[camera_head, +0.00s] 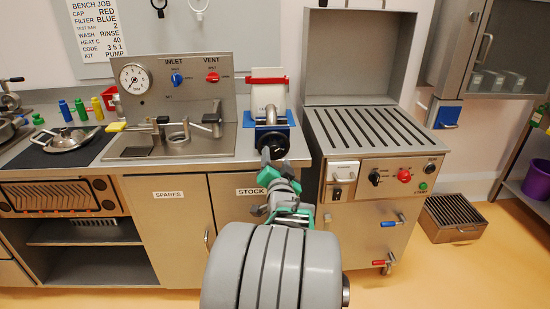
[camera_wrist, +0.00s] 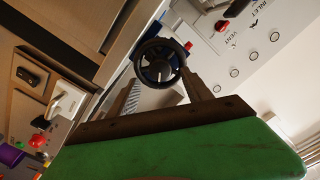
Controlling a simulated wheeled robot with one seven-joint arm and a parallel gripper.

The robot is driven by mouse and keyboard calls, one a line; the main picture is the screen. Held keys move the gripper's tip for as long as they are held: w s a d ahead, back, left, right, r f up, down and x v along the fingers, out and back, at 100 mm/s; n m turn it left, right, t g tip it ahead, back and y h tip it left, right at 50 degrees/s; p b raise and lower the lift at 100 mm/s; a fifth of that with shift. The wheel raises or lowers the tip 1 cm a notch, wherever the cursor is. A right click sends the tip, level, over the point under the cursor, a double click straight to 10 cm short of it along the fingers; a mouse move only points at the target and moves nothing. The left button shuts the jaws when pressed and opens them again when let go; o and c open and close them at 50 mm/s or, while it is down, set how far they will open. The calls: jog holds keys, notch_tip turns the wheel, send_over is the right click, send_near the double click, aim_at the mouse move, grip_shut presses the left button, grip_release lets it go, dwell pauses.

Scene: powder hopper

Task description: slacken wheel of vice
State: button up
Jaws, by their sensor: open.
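The vice (camera_head: 282,122) is blue and grey and stands at the front edge of the bench. Its dark round wheel (camera_head: 274,143) faces me; in the wrist view the black spoked wheel (camera_wrist: 160,63) shows almost face-on. My gripper (camera_head: 267,158) reaches up to the wheel from the front. In the wrist view my gripper (camera_wrist: 160,78) is open, with one finger on each side of the wheel. I cannot tell whether the fingers touch the rim. The far side of the wheel and its screw are hidden.
A white plate with a red bar (camera_head: 266,80) stands upright above the vice. A gauge panel with an inlet knob (camera_head: 177,79) and vent knob (camera_head: 212,77) is to the left. A slotted steel unit (camera_head: 365,132) is close on the right.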

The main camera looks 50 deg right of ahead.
aim_at(275, 151)
jog(key=x, duration=0.4)
jog(key=shift+w, duration=0.1)
grip_shut()
dwell(0.5)
